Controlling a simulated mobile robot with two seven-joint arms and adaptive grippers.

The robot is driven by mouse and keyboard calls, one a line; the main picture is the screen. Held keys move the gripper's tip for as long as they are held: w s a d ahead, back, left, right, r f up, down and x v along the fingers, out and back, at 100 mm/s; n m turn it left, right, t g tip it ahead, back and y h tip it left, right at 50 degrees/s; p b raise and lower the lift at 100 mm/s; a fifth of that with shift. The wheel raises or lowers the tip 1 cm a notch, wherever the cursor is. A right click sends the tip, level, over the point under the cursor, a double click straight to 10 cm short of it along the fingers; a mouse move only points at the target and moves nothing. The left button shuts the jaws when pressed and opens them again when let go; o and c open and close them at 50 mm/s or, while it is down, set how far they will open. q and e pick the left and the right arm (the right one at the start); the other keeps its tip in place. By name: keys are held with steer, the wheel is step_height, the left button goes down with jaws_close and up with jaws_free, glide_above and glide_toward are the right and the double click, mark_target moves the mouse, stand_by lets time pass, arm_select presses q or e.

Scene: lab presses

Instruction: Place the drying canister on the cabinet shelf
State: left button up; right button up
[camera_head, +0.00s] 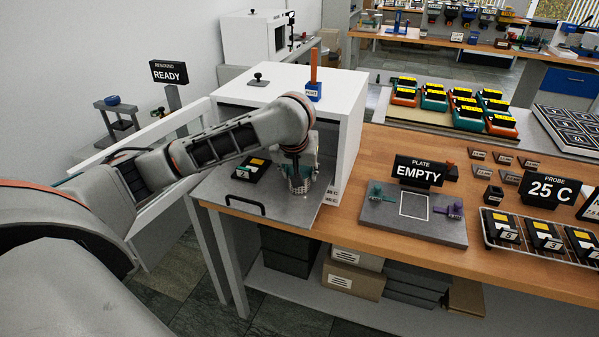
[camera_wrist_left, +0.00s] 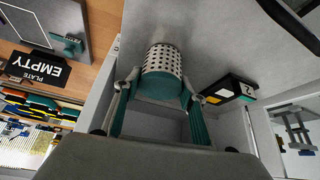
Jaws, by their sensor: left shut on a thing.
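The drying canister (camera_head: 300,184) is a perforated metal cylinder. It shows larger in the left wrist view (camera_wrist_left: 165,62), where its near end is teal. My left gripper (camera_head: 299,168) is shut on it, with one finger on each side, seen also in the left wrist view (camera_wrist_left: 161,88). The canister is over the lowered grey door (camera_head: 268,208) of the white cabinet (camera_head: 345,115), in front of the opening. I cannot tell whether it touches the door. My arm hides part of the cabinet's inside. My right gripper is out of view.
A black block with a yellow and white label (camera_head: 250,170) lies left of the canister, close to it. The door's black handle (camera_head: 245,204) is at its front edge. A plate fixture (camera_head: 414,215) and its EMPTY sign (camera_head: 418,172) stand on the bench to the right.

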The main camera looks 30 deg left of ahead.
arm_select(q)
steer(key=shift+f, duration=0.1)
steer(key=o, duration=1.2)
steer(key=shift+c, duration=0.2)
steer(key=v, duration=1.1)
steer(key=s+d+f+m+t+h, duration=0.1)
steer(key=d+f+m+h, duration=0.55)
steer(key=d+f, duration=1.65)
steer(key=s+a+f+m+t+y, duration=0.1)
steer(key=s+a+f+t, duration=0.1)
steer(key=s+a+f, duration=0.3)
steer(key=s+a+f+m+t+y, duration=0.1)
steer(key=s+a+f, duration=0.4)
steer(key=s+f, duration=0.9)
steer(key=shift+s+a+t, duration=0.25)
steer(key=shift+s+t, duration=0.1)
steer(key=shift+t, duration=0.15)
